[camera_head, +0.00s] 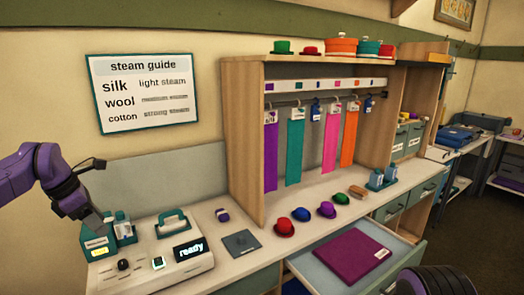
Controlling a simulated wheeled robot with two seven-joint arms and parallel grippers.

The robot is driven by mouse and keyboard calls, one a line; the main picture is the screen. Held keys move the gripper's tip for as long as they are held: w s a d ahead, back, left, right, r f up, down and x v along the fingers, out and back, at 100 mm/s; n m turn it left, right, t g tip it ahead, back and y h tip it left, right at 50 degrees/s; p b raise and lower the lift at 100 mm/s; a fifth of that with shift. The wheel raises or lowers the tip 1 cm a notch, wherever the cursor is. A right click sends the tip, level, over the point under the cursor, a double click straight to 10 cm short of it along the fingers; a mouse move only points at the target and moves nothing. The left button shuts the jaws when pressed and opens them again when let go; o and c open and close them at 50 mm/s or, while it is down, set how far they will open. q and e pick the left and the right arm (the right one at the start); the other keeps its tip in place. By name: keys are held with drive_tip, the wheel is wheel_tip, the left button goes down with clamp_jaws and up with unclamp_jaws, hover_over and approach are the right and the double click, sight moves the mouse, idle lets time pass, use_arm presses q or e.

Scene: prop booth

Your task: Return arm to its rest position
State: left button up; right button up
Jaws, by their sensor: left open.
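My left arm comes in from the left edge. Its dark gripper (93,217) points down just above or in front of the teal holder (98,243) at the left end of the counter. The jaws are open, and I see nothing held between them. It is unclear whether the fingertips touch the holder. My right gripper is not in view. A purple, dark-ribbed part of my own body shows at the bottom right.
A white steam station (195,268) with a "ready" display stands beside my left gripper. Small coloured hats (284,227) sit on the counter before a wooden rack (243,150) of hanging ribbons. An open drawer (400,249) holds a purple cloth (350,254).

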use_arm(q)
drive_tip(key=s+d+f+m+t+y+b, duration=0.1)
drive_tip(key=d+f+m+y+b, duration=0.3)
drive_tip(key=f, duration=0.8)
drive_tip(key=s+d+f+t+y+p, duration=0.1)
drive_tip(key=f+y, duration=0.5)
drive_tip(key=f, duration=0.5)
drive_tip(key=s+d+f+m+t+h+b, duration=0.1)
drive_tip(key=s+d+f+m, duration=0.25)
drive_tip(key=f, duration=0.25)
drive_tip(key=s+d+f+m+t+b, duration=0.1)
drive_tip(key=s+d+f+m, duration=0.1)
drive_tip(key=s+f, duration=0.3)
drive_tip(key=s+f+m+g+h+b, duration=0.1)
drive_tip(key=s+f+m, duration=0.2)
drive_tip(key=s, duration=0.6)
drive_tip(key=s+f+m+g+h+b, duration=0.1)
drive_tip(key=s+f+m+b, duration=0.1)
drive_tip(key=s+f, duration=0.6)
drive_tip(key=s+f+m+g+b, duration=0.1)
drive_tip(key=s+f+m+b, duration=0.1)
drive_tip(key=s+f+m, duration=0.3)
drive_tip(key=s+f, duration=0.1)
drive_tip(key=s, duration=0.3)
drive_tip(key=shift+s+d+f+g+h, duration=0.25)
drive_tip(key=shift+s+d+g+h, duration=0.05)
drive_tip(key=shift+h, duration=0.1)
